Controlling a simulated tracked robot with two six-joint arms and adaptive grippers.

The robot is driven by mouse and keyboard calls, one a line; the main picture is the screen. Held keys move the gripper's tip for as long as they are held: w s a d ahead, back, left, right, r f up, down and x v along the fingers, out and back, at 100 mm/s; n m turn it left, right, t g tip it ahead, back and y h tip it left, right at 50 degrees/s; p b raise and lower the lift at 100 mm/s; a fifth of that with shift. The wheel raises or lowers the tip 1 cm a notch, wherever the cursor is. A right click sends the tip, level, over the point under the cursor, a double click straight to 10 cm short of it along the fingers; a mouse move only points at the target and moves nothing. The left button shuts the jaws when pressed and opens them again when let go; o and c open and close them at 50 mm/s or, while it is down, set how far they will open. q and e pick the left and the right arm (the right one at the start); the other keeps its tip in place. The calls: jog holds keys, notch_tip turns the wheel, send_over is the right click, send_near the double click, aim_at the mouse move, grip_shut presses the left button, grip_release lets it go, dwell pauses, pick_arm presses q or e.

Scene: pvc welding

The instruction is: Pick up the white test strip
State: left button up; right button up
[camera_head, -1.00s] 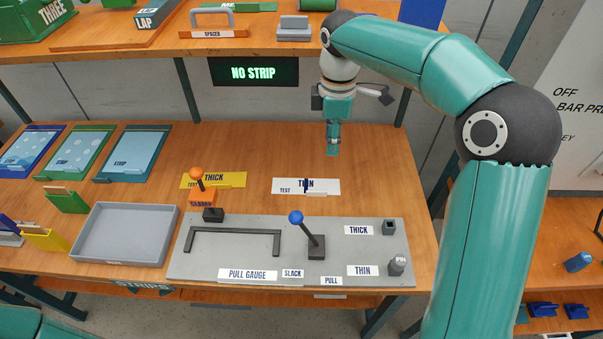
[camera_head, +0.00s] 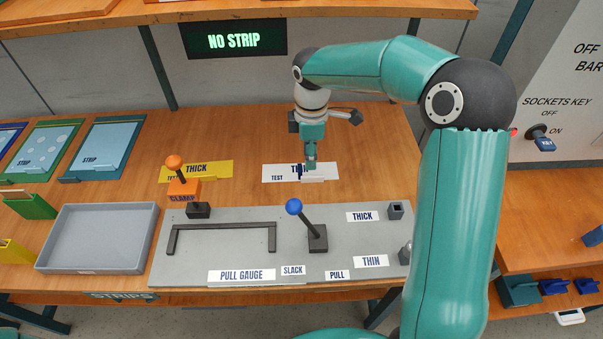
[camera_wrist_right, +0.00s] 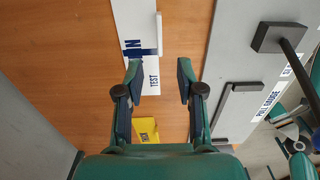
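The white test strip (camera_head: 273,172), marked THIN TEST, lies flat on the wooden bench behind the pull gauge board. A small raised white bar stands on it. In the right wrist view the strip (camera_wrist_right: 131,20) and its bar show just beyond my fingertips. My right gripper (camera_head: 311,166) is above the strip's right part in the head view, covering some of its lettering. In the wrist view the right gripper (camera_wrist_right: 161,80) is open and empty, with the bar roughly in line with the gap between its fingers. I cannot tell its exact height. My left gripper is not in view.
A yellow THICK strip (camera_head: 222,170) lies to the left, near the orange-knobbed clamp (camera_head: 184,188). The grey gauge board (camera_head: 205,255) with a blue-knobbed lever (camera_head: 309,224) is in front. A grey tray (camera_head: 100,235) stands left. The sign (camera_head: 233,41) reads NO STRIP.

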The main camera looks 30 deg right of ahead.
aim_at(308, 176)
jog(key=shift+w+a+f+p, duration=0.1)
jog(key=shift+f+p, duration=0.05)
jog(key=shift+f, duration=1.75)
jog(key=shift+a+f+p, duration=0.1)
jog(key=shift+f+p, duration=0.05)
jog(key=shift+f, duration=1.7)
grip_shut()
